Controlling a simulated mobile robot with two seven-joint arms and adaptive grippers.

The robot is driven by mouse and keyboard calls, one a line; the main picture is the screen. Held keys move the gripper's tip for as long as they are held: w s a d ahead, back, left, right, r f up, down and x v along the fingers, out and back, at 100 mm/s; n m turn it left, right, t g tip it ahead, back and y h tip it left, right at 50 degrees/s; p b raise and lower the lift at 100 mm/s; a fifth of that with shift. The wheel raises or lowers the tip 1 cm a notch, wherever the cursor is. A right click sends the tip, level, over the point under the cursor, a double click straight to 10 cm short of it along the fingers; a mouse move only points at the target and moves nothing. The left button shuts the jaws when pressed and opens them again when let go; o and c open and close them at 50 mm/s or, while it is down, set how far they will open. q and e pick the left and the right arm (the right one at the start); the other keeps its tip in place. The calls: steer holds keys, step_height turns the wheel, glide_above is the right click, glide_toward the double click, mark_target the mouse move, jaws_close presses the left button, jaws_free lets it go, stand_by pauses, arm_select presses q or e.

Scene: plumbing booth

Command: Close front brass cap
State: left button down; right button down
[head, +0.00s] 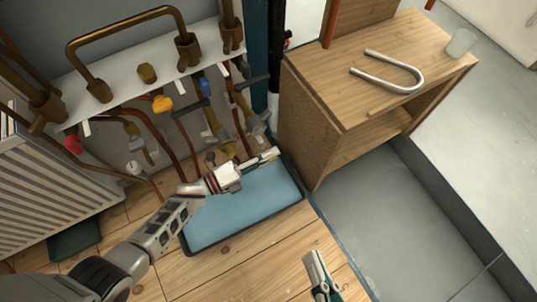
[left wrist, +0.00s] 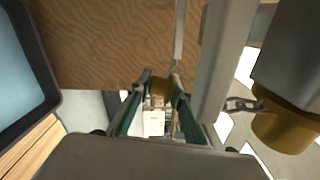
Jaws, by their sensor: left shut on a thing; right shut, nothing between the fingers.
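My left gripper (head: 262,158) reaches in from the left, low in front of the pipework and above the blue mat. In the left wrist view its fingers (left wrist: 156,108) are shut on a small brass piece (left wrist: 160,86). I cannot tell for sure whether this is the front brass cap. My right gripper (head: 318,270) is shut and empty over the floor at the lower middle of the head view.
Brass pipes and valves, with a yellow knob (head: 162,104) and a red knob (head: 73,144), crowd the left and back. A wooden cabinet (head: 318,110) holding a U-shaped pipe (head: 402,87) stands right of the left gripper. The blue mat (head: 240,205) is clear.

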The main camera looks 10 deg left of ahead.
arm_select(q)
steer(key=shift+s+a+f, duration=0.1)
steer(key=shift+s, duration=0.05)
steer(key=c, duration=1.9)
jaws_free()
steer(key=v, duration=1.2)
